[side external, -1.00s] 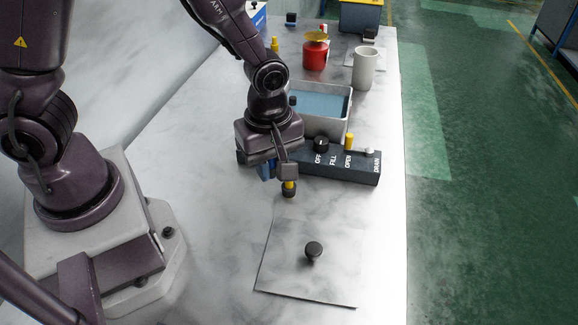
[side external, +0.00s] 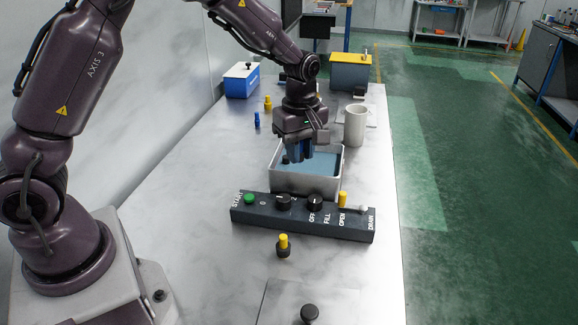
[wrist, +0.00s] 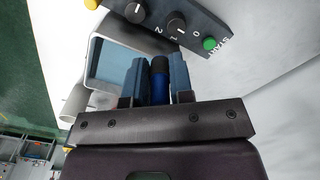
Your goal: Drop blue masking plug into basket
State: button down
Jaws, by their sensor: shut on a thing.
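My gripper (side external: 301,158) is over the grey open tub (side external: 310,187) with a blue inside, fingers pointing down. In the wrist view my gripper (wrist: 160,78) is shut on a blue plug (wrist: 157,90) with a dark end, between its two grey-blue fingers. The tub's pale rim (wrist: 93,62) shows beyond the fingers there. The side view barely shows the held plug behind the fingers. Another blue plug (side external: 257,120) stands on the bench, behind and left of the tub. I cannot tell whether the tub is the basket.
A dark control panel (side external: 290,215) lies in front of the tub. Yellow plugs stand before it (side external: 283,242) and at the back (side external: 268,103). A white mug (side external: 355,125) stands right of the tub. Blue (side external: 242,84) and yellow-topped (side external: 350,73) boxes stand behind. The left bench is clear.

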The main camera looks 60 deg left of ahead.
jog(key=w+a+f, duration=0.3)
jog(key=w+a, duration=0.3)
jog(key=w, duration=0.2)
jog(key=shift+w+f, duration=0.1)
jog(key=shift+f, duration=1.75)
jog(key=c, duration=0.9)
grip_release()
